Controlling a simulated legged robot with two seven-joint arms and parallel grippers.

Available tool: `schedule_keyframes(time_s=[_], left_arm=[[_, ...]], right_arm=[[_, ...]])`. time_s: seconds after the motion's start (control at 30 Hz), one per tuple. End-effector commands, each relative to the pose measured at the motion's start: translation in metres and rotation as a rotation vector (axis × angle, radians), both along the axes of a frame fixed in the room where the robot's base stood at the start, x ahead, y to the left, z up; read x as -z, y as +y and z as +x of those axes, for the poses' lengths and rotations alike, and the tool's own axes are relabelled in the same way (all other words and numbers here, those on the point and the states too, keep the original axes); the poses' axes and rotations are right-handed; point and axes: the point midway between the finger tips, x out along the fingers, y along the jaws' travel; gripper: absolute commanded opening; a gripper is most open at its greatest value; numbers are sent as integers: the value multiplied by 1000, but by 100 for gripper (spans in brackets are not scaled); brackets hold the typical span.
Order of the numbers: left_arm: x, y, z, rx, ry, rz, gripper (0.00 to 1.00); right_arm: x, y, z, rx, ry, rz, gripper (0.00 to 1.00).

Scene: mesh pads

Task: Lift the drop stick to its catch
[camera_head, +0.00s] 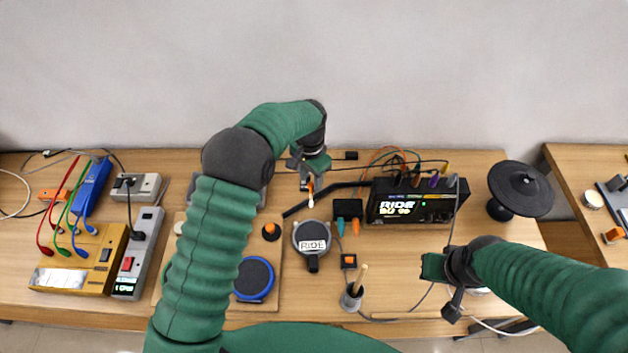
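A thin black stick (293,210) lies slanted on the table in the middle. I cannot tell if it is the drop stick. My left gripper (306,172) reaches over it from behind. A small orange piece with a pale tip (311,195) shows just under its fingers; I cannot tell if it is gripped. My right gripper (445,288) hangs above the front right of the table, its fingers apart and nothing seen between them. No catch can be made out clearly. A round pad marked RIDE (311,237) stands just in front of the stick.
A black drum module (412,203) with cables stands right of centre, and a black cymbal pad (521,189) beyond it. A cup with a wooden stick (352,298) is near the front. A blue-rimmed pad (254,279) is left of centre. Cabled boxes (78,262) fill the far left.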

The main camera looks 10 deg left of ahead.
Motion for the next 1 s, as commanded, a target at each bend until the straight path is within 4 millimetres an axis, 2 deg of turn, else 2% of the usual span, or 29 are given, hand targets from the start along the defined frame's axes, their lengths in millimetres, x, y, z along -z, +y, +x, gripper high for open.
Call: schedule_keyframes(time_s=[0.73,0.87,1.0], left_arm=[[-3,-6,-2,2,2,-2,43],[-20,-7,-1,2,-2,-4,43],[-58,-8,-1,2,-4,-3,43]], right_arm=[[1,0,0,0,0,0,0],[6,0,0,0,0,0,0],[14,0,0,0,0,0,0]])
